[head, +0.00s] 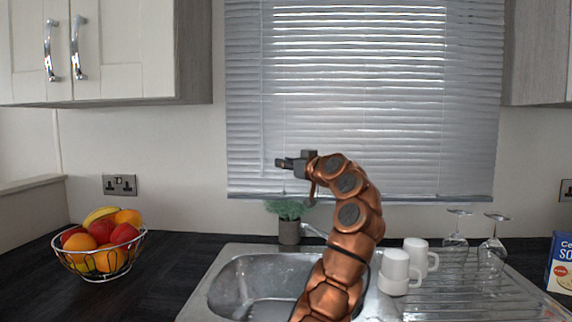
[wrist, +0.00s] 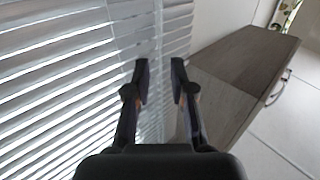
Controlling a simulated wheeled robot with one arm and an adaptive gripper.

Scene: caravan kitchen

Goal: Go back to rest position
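My gripper (head: 284,163) is raised above the sink in the head view, in front of the window blind, and points to the left. In the wrist view my gripper (wrist: 160,70) shows two dark fingers with a gap between the tips. Nothing is held between them, and no object is close to the fingertips. My copper-coloured arm rises in front of the sink and bends to the left at the top.
A metal sink (head: 225,285) lies below my arm. A fruit bowl (head: 107,277) stands left; a potted plant (head: 289,232) stands behind the sink. White mugs (head: 395,265), upturned glasses (head: 491,252) and a blue box (head: 561,262) are right. Wall cabinets (head: 120,50) hang upper left.

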